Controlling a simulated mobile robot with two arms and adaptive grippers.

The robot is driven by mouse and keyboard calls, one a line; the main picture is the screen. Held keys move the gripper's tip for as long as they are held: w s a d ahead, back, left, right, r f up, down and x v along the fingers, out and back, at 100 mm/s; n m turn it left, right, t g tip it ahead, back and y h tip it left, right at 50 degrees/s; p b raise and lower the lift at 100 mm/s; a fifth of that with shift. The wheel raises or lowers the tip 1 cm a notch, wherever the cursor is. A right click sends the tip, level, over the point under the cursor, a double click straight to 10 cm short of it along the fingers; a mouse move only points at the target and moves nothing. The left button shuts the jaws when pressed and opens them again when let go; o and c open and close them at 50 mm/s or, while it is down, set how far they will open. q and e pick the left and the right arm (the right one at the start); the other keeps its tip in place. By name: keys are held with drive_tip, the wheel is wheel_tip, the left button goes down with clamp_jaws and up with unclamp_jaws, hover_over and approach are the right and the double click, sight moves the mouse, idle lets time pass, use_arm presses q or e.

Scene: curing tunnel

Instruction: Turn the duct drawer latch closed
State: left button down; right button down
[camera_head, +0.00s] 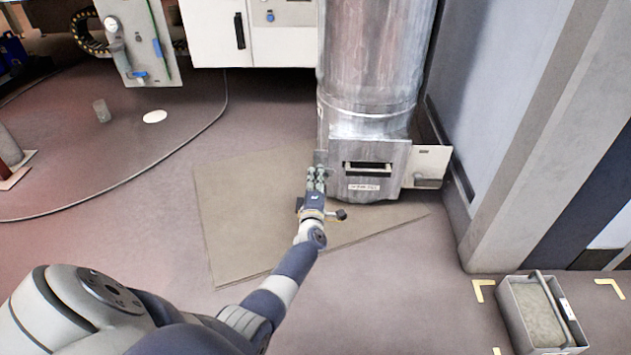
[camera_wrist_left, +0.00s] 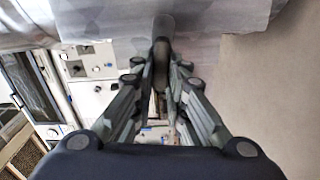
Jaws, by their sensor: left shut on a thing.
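The duct (camera_head: 368,60) is a tall silver metal cylinder with a boxy lower section. The drawer front (camera_head: 366,170) is on that section, with a dark slot, a pale handle bar and a small label below it. My left gripper (camera_head: 317,180) is at the left edge of the drawer front. In the left wrist view, the fingers of my left gripper (camera_wrist_left: 165,70) are closed on a dark, narrow upright piece, the latch (camera_wrist_left: 161,55), against the metal. The fingers hide most of the latch in the head view. My right gripper is not in view.
A flat tan mat (camera_head: 250,200) lies under the duct. A small white panel (camera_head: 428,162) sticks out right of the drawer. A grey bin (camera_head: 540,312) with a handle stands at the lower right between yellow floor marks. A wall (camera_head: 500,120) stands at right; floor at left is mostly open.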

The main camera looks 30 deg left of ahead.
use_arm(q)
drive_tip(key=shift+f+n, duration=0.1)
drive_tip(key=shift+n, duration=0.5)
drive_tip(key=shift+n+b, duration=0.3)
drive_tip(key=c, duration=1.6)
unclamp_jaws()
